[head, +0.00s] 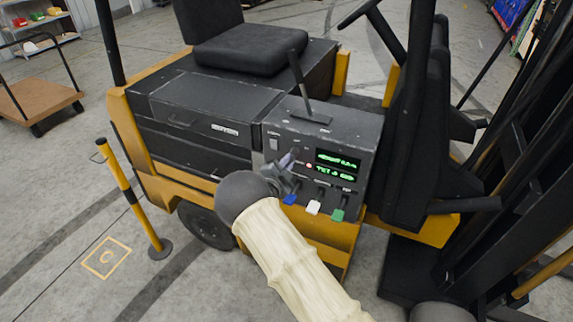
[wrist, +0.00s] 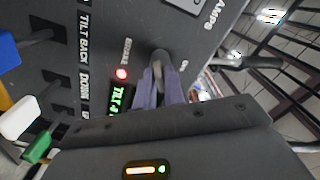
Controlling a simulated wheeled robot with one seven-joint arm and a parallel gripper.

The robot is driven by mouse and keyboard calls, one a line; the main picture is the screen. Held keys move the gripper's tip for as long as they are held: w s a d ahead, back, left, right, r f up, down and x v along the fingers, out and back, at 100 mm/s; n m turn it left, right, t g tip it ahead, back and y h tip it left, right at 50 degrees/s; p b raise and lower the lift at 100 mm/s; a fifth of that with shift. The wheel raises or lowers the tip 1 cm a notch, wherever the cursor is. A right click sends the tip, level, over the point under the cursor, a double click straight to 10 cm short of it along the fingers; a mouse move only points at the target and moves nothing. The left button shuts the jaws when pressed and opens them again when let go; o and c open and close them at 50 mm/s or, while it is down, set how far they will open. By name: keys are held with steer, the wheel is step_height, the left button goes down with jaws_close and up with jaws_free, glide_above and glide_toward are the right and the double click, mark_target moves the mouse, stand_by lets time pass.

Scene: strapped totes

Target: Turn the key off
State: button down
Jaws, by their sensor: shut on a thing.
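The key (wrist: 160,57) is a dark grey piece standing out from the forklift's control panel (wrist: 105,28), between a glowing red lamp and a partly hidden white label. My gripper (wrist: 161,78) is shut on it, with its purple-grey fingers on either side. In the head view my gripper (head: 288,164) reaches the upper left of the panel's front face (head: 352,140). There the fingers hide the key, so its turn angle cannot be told.
Blue (head: 290,199), white (head: 313,208) and green (head: 338,214) levers sit just below my gripper. Green displays (head: 337,160) are to its right. A black lever (head: 299,75) rises from the panel top. A yellow post (head: 130,195) stands at left on open floor.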

steer(key=shift+n+b, duration=2.55)
steer(key=shift+n, duration=3.05)
steer(key=c, duration=1.6)
jaws_free()
steer(key=shift+o, duration=0.2)
steer(key=shift+s, duration=0.1)
